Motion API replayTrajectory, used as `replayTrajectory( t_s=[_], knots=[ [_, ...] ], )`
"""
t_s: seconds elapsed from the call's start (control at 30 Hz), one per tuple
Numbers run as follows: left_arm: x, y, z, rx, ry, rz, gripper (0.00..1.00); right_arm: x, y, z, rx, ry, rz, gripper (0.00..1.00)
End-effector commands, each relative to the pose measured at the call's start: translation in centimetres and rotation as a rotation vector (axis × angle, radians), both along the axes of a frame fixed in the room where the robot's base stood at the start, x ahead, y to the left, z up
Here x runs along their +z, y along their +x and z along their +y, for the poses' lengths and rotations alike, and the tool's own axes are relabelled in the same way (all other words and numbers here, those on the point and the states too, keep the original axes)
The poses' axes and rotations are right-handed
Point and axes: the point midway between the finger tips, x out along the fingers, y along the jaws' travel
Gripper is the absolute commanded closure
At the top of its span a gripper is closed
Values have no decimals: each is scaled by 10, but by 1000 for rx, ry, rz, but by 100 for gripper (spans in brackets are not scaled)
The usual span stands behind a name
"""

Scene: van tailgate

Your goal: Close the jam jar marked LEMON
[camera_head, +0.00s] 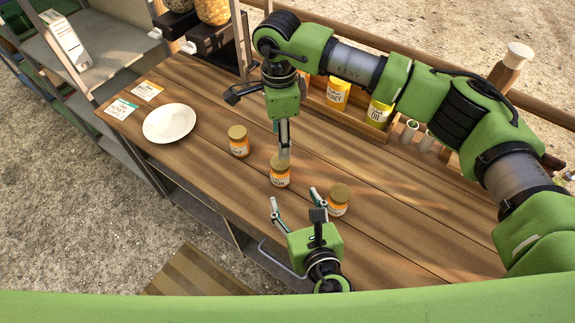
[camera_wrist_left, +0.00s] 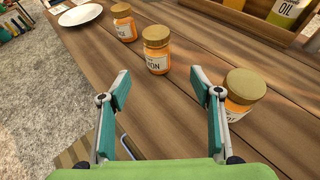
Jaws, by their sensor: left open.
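The jar with a label ending in "ON" (camera_head: 280,178), taken as LEMON, stands upright mid-counter, orange with a gold lid (camera_wrist_left: 156,34). The lid sits on its top; I cannot tell how tight. My left gripper (camera_head: 293,200) is open and empty, in front of this jar. Its spread fingers (camera_wrist_left: 163,95) point towards the jars in the left wrist view. My right gripper (camera_head: 284,140) points down and overlaps the lid's far edge in the head view. The wrist view shows nothing touching the lid. The right fingers are seen edge-on, so their opening is unclear.
Similar lidded jars stand on either side: one at the left (camera_head: 239,143) and one at the right (camera_head: 339,202), near my left gripper. A white plate (camera_head: 169,123) and label cards (camera_head: 122,109) lie at the left. A wooden rack with yellow containers (camera_head: 338,95) lines the back.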

Motion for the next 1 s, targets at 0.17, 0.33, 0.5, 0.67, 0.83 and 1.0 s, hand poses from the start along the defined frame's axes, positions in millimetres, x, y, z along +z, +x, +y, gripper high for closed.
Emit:
replayTrajectory(
  t_s=[0.17,0.33,0.5,0.67,0.83,1.0],
  knots=[
    [0,0,0,0,0,1,42,0,0,1,1,1,0,51],
    [-2,4,1,1,0,0,42,0,0,0,1,1,0,51],
    [-10,25,6,1,2,-2,42,0,0,0,0,1,0,51],
    [-22,53,14,2,2,-1,42,0,0,1,1,1,0,51],
    [-35,83,21,1,3,-1,42,0,0,1,1,1,0,51],
    [-45,107,26,1,2,-2,42,0,0,1,1,1,0,51]
  ],
)
